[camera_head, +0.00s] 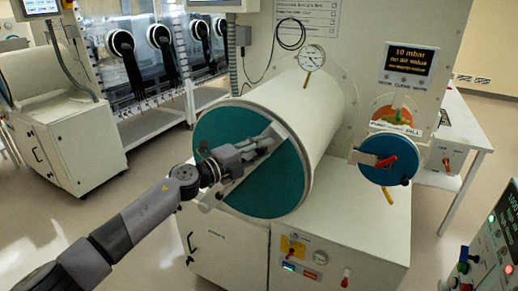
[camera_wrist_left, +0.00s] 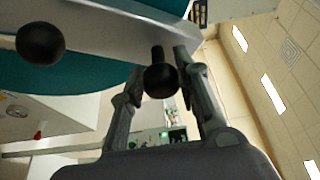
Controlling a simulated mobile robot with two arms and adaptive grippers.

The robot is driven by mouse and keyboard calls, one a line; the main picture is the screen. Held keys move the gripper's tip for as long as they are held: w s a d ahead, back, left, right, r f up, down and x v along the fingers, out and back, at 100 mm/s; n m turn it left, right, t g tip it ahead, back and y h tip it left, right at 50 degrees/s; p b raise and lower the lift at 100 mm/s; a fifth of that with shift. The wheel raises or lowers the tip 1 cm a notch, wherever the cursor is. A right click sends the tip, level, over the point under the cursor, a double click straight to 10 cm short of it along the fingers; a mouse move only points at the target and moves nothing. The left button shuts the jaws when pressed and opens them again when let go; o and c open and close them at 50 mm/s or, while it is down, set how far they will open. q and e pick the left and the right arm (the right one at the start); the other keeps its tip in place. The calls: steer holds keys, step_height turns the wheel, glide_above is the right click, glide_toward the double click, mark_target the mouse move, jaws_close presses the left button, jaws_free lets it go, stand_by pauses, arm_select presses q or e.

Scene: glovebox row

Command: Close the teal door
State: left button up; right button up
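The teal door (camera_head: 267,190) is a large round disc at the front end of the white horizontal cylinder (camera_head: 305,105). A pale bar crosses it diagonally. It lies at or very near the cylinder's mouth; I cannot tell whether a small gap is left. My left gripper (camera_head: 268,142) is at the bar, in front of the door. In the left wrist view, a black ball knob (camera_wrist_left: 160,80) on a short stem sits between the fingers, which are drawn in close around it. Another black knob (camera_wrist_left: 40,44) is on the bar to the left. My right gripper is not in view.
A smaller blue round door (camera_head: 385,172) with a red handle is right of the cylinder. A white cabinet (camera_head: 335,235) stands below. A gauge (camera_head: 312,57) is above. A glovebox with black gloves (camera_head: 128,55) is at the back left. The floor at left is free.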

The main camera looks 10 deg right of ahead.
arm_select(q)
steer(key=o, duration=0.5)
steer(key=shift+s+d+f, duration=0.2)
steer(key=shift+d+f, duration=0.1)
steer(key=shift+c, duration=0.2)
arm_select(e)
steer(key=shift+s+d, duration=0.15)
arm_select(q)
steer(key=shift+r, duration=0.1)
steer(key=shift+a, duration=0.15)
steer(key=v, duration=1.1)
steer(key=shift+s+a, duration=0.15)
steer(key=shift+a, duration=0.25)
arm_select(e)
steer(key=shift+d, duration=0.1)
